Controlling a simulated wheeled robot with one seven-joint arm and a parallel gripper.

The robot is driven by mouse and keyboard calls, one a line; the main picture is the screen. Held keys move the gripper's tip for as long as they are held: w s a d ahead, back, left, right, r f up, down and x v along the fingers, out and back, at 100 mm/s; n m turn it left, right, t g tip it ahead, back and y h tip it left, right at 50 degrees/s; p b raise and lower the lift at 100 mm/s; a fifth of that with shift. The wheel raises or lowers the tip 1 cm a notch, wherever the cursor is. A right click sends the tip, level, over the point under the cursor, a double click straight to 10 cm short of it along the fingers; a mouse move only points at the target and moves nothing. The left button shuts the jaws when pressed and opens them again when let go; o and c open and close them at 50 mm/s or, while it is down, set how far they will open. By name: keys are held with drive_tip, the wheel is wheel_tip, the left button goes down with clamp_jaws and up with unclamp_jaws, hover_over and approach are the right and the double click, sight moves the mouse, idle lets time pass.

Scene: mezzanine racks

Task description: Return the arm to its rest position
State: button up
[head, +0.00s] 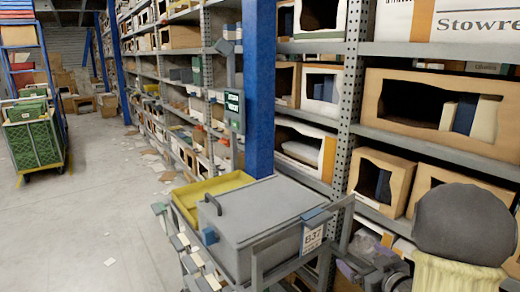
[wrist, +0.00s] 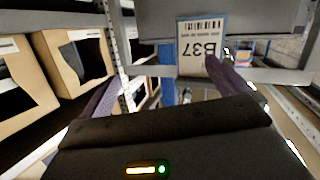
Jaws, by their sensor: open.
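My gripper (head: 362,258) is at the lower right of the head view, just right of the cart's B37 label. Its two dark purple fingers also show in the wrist view (wrist: 165,75), spread apart with nothing held between them. The B37 label (head: 313,236) is on the end of the cart; in the wrist view the label (wrist: 201,48) appears upside down, beyond the fingers. My arm is bent at the right edge of the head view, close to the shelves. Its lower part is cut off by the frame.
A cart with a lidded grey bin (head: 260,218) and a yellow tray (head: 213,188) stands ahead, beside a blue post (head: 260,90). Racks of open cartons (head: 440,112) line the right. A trolley with a green crate (head: 33,142) stands far left. The left floor (head: 90,215) is mostly clear, with scattered papers.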

drive_tip(key=s+a+f+m+g+h, duration=0.25)
drive_tip(key=s+a+g, duration=0.35)
drive_tip(key=s, duration=0.3)
drive_tip(key=s+a+f+m+g+h, duration=0.2)
drive_tip(key=s+a+f+g, duration=0.3)
drive_tip(key=s, duration=0.4)
wheel_tip(320, 180, up, 21)
drive_tip(key=g+p, duration=0.1)
drive_tip(key=p, duration=1.9)
drive_tip(key=shift+a, duration=0.45)
drive_tip(key=shift+r, duration=0.1)
